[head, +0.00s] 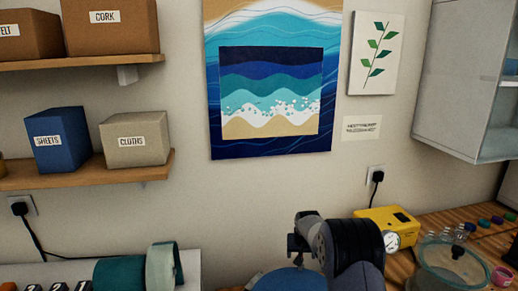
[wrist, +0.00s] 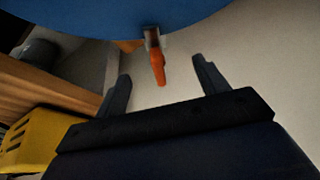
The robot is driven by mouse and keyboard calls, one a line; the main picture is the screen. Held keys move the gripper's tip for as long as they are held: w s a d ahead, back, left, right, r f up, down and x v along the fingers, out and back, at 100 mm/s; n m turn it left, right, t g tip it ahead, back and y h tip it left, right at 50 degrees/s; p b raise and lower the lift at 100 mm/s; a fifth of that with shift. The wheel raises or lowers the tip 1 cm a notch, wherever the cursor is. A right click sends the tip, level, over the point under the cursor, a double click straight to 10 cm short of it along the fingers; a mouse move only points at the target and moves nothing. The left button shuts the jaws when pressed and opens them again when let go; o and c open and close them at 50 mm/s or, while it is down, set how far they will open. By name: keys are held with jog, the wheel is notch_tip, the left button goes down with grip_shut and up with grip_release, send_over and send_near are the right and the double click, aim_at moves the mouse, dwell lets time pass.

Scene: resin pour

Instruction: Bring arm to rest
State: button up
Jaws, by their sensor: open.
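My arm's dark wrist (head: 345,243) rises at the bottom centre of the head view, in front of the wall. In the wrist view my gripper (wrist: 160,78) has its two dark fingers spread wide apart, with nothing held. An orange piece with a metal stem (wrist: 157,62) shows beyond the gap between the fingertips, below a large blue rounded surface (wrist: 110,15). I cannot tell how far it is from the fingers.
A yellow box with a gauge (head: 378,225) and a clear-lidded round vessel (head: 450,262) stand on the wooden counter at right. Shelves with labelled boxes (head: 135,138) are at left; a grey cabinet (head: 465,80) is upper right. Teal rolls (head: 120,272) lie lower left.

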jog(key=shift+m+h+p, duration=0.3)
jog(key=shift+m+p, duration=0.1)
jog(key=shift+m, duration=0.4)
jog(key=shift+b+v, duration=0.3)
jog(key=shift+v, duration=0.55)
